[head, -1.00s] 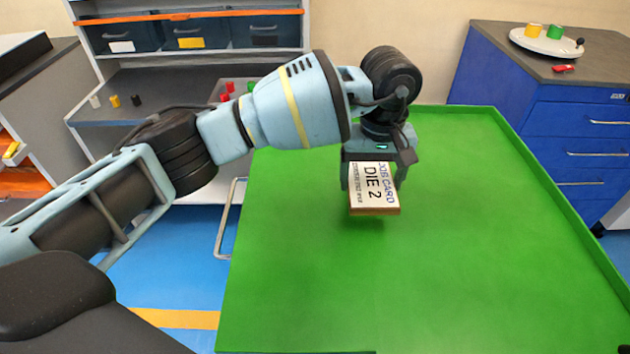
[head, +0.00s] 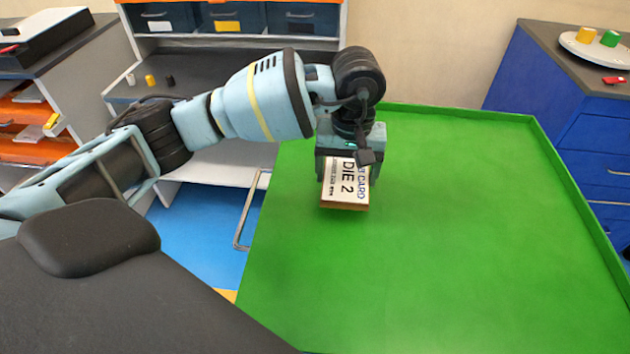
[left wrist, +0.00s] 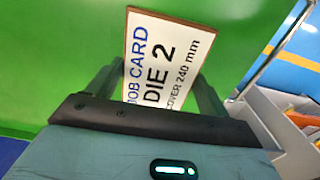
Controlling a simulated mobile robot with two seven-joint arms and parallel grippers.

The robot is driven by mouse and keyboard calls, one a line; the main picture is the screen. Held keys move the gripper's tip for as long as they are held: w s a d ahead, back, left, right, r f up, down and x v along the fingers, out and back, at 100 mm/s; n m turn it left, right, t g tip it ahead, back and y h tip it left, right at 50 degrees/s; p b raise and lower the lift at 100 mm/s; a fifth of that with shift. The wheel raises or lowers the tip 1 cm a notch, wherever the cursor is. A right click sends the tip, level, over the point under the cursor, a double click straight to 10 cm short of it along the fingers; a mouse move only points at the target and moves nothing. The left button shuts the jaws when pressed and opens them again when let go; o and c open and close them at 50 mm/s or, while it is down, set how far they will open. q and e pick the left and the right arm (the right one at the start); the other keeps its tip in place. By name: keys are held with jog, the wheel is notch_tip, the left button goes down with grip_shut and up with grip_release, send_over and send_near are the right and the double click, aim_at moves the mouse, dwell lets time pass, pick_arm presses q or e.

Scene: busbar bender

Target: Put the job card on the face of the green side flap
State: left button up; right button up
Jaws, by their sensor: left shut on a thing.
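The job card (head: 345,187) is a white plate with a brown edge, printed "JOB CARD" and "DIE 2". My left gripper (head: 345,178) is shut on it and holds it over the large green surface (head: 450,230). In the left wrist view the job card (left wrist: 160,58) sits between the two fingers of the gripper (left wrist: 160,85), its print turned on its side. Green (left wrist: 60,50) fills the background behind the card there. I cannot tell which part of the green is the side flap, nor whether the card touches it. My right gripper is not in view.
A grey shelf unit with dark bins (head: 235,18) stands behind my left arm. A blue drawer cabinet (head: 560,110) with a round white tray (head: 597,47) stands at the right. A metal handle (head: 248,210) sits by the green surface's left edge. The green surface's middle is clear.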

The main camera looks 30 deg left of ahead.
aim_at(316, 196)
pick_arm(q)
jog(key=a, duration=0.1)
jog(key=s+a, duration=0.2)
jog(key=a, duration=0.1)
jog(key=shift+f+p, duration=0.1)
jog(key=shift+p, duration=0.2)
jog(key=shift+s+a+f, duration=0.3)
jog(key=shift+s+a, duration=0.1)
jog(key=shift+a, duration=0.15)
notch_tip(316, 196, down, 3)
jog(key=shift+f+p, duration=0.1)
jog(key=shift+p, duration=0.2)
jog(key=shift+f, duration=0.15)
jog(key=o, duration=1)
